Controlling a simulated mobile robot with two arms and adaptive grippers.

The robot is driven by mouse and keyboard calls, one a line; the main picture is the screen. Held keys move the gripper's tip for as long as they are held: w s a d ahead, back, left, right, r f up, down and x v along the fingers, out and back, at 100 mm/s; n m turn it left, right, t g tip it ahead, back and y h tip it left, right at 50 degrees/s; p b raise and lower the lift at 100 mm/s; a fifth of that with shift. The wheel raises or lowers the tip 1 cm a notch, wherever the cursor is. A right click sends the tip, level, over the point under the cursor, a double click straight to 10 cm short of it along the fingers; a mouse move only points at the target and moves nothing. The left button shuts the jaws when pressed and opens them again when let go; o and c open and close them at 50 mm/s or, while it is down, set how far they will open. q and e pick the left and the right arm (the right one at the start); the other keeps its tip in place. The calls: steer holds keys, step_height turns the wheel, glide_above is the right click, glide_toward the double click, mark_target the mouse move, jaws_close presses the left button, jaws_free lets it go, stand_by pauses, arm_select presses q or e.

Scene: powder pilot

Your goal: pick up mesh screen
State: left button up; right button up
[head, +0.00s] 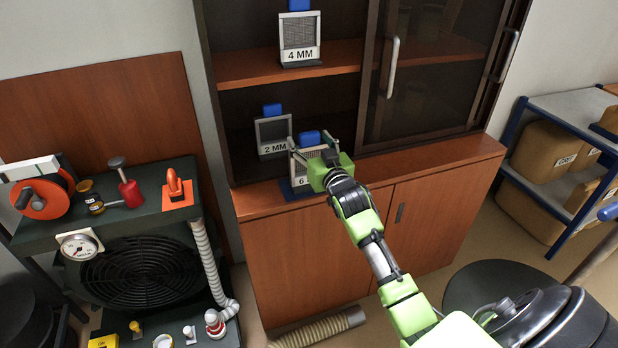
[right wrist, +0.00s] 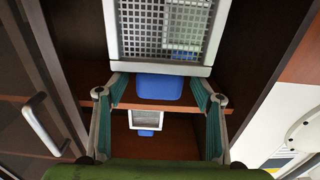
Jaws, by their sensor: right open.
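The 6 MM mesh screen (head: 300,168), a grey frame with a blue top handle (head: 308,138), stands at the front of the cabinet, partly hidden by my right gripper. My right gripper (head: 311,145) is open, with its fingers on either side of the handle. In the right wrist view the screen's mesh (right wrist: 160,30) fills the top, and its blue handle (right wrist: 160,88) lies between the two spread fingers (right wrist: 160,97). I cannot tell whether the fingers touch it. The 2 MM screen (head: 272,135) and 4 MM screen (head: 299,38) stand behind and above. My left gripper is not in view.
The wooden cabinet (head: 330,262) has a shelf (head: 240,66) above the gripper and a sliding glass door (head: 425,70) to its right. A dark bench (head: 150,216) with tools and a gauge stands left. A shelf rack (head: 575,105) with boxes stands right.

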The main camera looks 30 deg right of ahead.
steer(key=shift+w+d, duration=0.1)
steer(key=shift+w, duration=0.35)
steer(key=shift+r, duration=0.15)
jaws_close()
